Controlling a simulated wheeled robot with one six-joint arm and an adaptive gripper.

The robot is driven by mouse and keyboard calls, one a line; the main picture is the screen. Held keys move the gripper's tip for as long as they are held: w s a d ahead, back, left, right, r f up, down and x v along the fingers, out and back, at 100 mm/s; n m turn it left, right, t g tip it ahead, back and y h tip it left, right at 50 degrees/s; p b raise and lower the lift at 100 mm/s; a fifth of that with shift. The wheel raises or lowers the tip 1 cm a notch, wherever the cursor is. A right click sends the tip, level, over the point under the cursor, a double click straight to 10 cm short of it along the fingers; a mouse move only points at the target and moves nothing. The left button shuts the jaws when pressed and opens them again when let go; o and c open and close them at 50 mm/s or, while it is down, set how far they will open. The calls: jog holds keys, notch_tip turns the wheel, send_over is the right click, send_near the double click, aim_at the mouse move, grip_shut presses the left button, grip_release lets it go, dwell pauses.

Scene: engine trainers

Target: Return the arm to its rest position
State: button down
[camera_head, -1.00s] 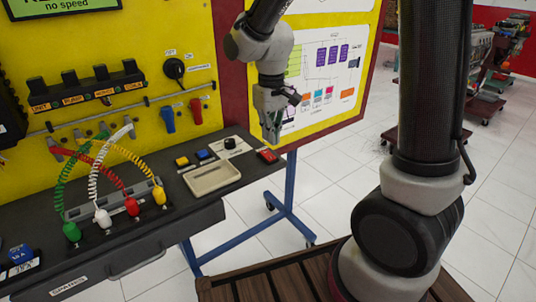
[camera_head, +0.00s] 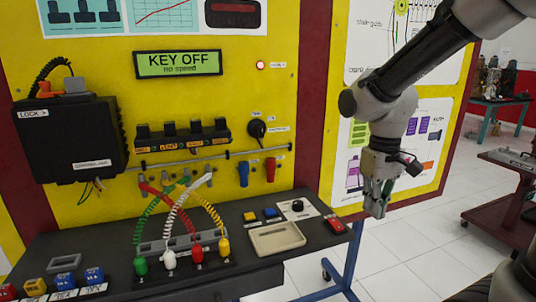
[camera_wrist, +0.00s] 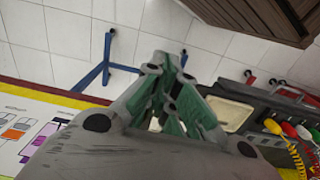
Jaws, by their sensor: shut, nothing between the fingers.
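My gripper (camera_head: 376,203) hangs fingers down in the head view, to the right of the bench and in front of the diagram poster. It is shut and empty. My grey and black arm (camera_head: 420,62) comes in from the upper right, bent at the wrist. In the wrist view my gripper's green-padded fingers (camera_wrist: 180,100) are close together, with floor tiles and the bench edge beyond. Nothing touches the fingers.
The dark bench (camera_head: 105,245) carries a beige tray (camera_head: 277,238), coloured plugs with coiled leads, and small blocks. A yellow panel (camera_head: 285,60) with a KEY OFF display (camera_head: 178,64) stands behind. A blue stand leg (camera_head: 345,262) is below the gripper.

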jog(key=s+d+r+m+t, duration=0.3)
jog(key=s+d+r+t, duration=0.1)
jog(key=s+d+r, duration=0.4)
jog(key=shift+s+d+r+t, duration=0.4)
jog(key=shift+s+d, duration=0.6)
jog(key=shift+s, duration=0.8)
jog(key=c, duration=2.2)
grip_release()
